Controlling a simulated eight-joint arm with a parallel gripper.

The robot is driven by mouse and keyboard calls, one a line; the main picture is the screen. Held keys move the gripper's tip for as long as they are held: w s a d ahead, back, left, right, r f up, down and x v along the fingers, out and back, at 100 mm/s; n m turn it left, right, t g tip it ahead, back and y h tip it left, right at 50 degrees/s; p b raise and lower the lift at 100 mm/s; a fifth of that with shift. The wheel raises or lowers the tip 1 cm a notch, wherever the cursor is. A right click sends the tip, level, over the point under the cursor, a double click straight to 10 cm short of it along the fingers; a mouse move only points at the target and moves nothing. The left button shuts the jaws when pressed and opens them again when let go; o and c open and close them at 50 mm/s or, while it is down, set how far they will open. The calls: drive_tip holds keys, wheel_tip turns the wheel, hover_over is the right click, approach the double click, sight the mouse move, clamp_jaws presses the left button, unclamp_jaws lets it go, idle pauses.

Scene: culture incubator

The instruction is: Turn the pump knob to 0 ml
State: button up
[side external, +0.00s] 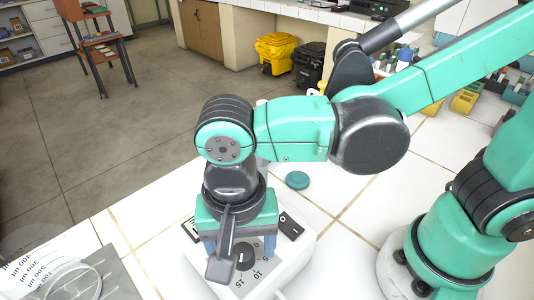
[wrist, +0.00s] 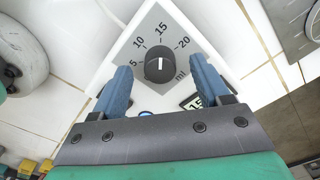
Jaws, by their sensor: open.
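The pump (side external: 208,272) is a white box on the tiled bench, with a grey dial plate (wrist: 192,32) marked 5, 10, 15, 20 and ml. The 0 mark is hidden. Its black round knob (wrist: 159,65) has a white line directed at about 15. The knob (side external: 243,256) also shows in the side view below my gripper. A small display (wrist: 194,102), partly covered by a finger, reads about 15. My gripper (wrist: 161,72) is open, with one blue finger on each side of the knob and gaps between. Contact depth is unclear.
A dark switch (side external: 290,228) is on the pump's right. A teal lid (side external: 297,180) lies on the bench behind it. A glass beaker (side external: 72,282) with printed volume marks is at the front left. Bare tiles lie left of the pump.

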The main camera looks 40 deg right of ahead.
drive_tip(key=shift+f, duration=0.15)
clamp_jaws()
